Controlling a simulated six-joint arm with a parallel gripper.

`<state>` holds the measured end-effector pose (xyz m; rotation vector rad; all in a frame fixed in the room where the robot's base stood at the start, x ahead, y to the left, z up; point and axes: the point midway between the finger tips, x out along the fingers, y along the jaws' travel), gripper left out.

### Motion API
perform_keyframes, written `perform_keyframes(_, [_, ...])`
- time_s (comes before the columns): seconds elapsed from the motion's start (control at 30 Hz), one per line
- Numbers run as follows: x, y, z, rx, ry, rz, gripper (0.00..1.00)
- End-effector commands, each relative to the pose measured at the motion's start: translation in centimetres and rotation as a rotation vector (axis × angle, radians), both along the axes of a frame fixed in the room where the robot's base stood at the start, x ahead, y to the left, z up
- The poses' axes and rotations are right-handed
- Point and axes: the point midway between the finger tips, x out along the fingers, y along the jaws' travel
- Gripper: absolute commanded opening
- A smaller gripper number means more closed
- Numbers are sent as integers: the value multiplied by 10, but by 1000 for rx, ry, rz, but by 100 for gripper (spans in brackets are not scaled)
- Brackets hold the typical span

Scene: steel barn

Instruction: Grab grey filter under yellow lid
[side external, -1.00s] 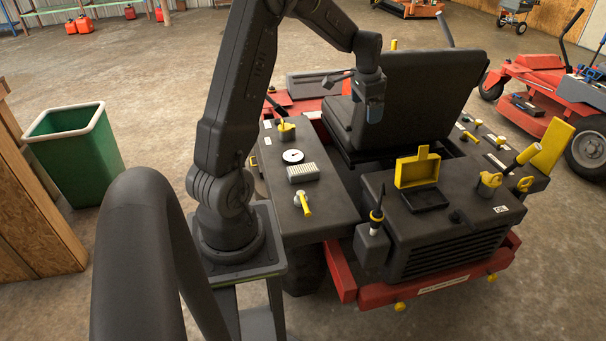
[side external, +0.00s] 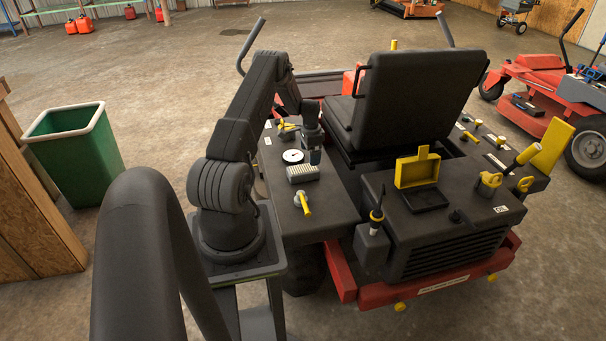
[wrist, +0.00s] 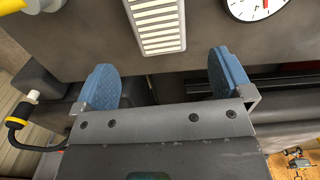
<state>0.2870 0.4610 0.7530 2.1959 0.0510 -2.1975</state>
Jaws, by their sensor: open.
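A yellow lid (side external: 416,171) stands open at the back of a dark box (side external: 424,199) on the mower's rear cover. The inside of that box looks dark, and I cannot make out a filter in it. A pale grey ribbed block (side external: 302,173), which looks like a filter, lies on the mower's left dark panel. In the wrist view the ribbed block (wrist: 158,22) is ahead of my gripper (wrist: 164,76), nearly in line with the gap between the blue fingers. My gripper (side external: 313,157) is open and empty, close above the panel's inner edge.
A round white gauge (side external: 292,157) sits beside the ribbed block, and a yellow-handled valve (side external: 304,203) is in front of it. The black seat (side external: 405,95) rises to the right of my gripper.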

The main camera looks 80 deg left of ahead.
Motion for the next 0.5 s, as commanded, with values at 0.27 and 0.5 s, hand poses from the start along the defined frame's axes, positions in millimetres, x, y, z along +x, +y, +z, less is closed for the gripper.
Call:
perform_keyframes(0.27, [0, 0, -23, 1, -1, 0, 98])
perform_keyframes(0.5, [0, -1, -59, 0, 0, 0, 98])
